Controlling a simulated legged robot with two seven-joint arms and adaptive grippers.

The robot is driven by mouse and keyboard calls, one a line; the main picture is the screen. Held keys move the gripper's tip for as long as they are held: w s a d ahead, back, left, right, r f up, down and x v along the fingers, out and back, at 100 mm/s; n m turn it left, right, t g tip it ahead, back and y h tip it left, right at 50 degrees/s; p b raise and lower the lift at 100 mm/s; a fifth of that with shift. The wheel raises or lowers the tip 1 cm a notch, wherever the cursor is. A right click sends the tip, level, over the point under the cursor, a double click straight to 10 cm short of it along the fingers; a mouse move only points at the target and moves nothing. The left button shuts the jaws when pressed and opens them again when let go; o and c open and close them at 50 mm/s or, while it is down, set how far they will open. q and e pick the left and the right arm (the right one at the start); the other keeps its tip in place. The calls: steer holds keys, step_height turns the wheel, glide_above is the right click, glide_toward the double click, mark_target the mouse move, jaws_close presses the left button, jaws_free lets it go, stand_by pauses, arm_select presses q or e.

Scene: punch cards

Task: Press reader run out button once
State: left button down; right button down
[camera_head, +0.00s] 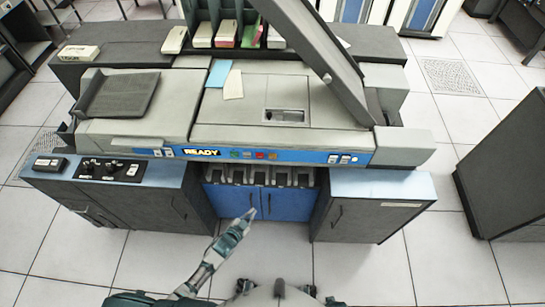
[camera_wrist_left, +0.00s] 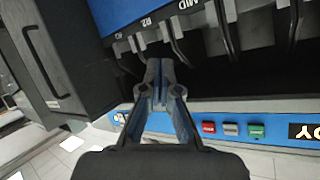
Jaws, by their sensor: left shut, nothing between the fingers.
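The card machine (camera_head: 300,95) has a blue control strip (camera_head: 120,150) along its front edge. A lit READY sign (camera_head: 202,152) sits on it, with small white buttons (camera_head: 162,153) to its left and coloured buttons (camera_head: 260,155) to its right. More small buttons (camera_head: 342,159) are at the strip's right end. Labels on the buttons are too small to read. My left gripper (camera_head: 247,216) is shut and empty, below and in front of the strip. In the left wrist view, the shut fingertips (camera_wrist_left: 160,70) point at the card pockets; red (camera_wrist_left: 208,128), grey and green buttons show behind.
Blue doors (camera_head: 235,200) and a row of card pockets lie under the strip, between two dark cabinets (camera_head: 375,215). A black switch panel (camera_head: 105,170) is at the left. A sloped card tray (camera_head: 315,55) rises at the right. Tiled floor in front is clear.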

mark_target(273, 157)
arm_select(q)
steer(key=w+d+r+m+t+h, duration=0.1)
steer(key=w+d+r+m+h, duration=0.1)
steer(key=r, duration=0.7)
steer(key=w+d+r+m+t+h, duration=0.1)
steer(key=w+d+r+m+h, duration=0.1)
steer(key=d+r+m+h, duration=0.3)
step_height(273, 157, up, 4)
steer(key=shift+h, duration=0.6)
arm_select(e)
steer(key=shift+s+d+f, duration=0.1)
steer(key=shift+s+f, duration=0.25)
steer(key=shift+f, duration=0.1)
arm_select(q)
steer(key=shift+w+d, duration=0.1)
arm_select(e)
steer(key=shift+s, duration=0.1)
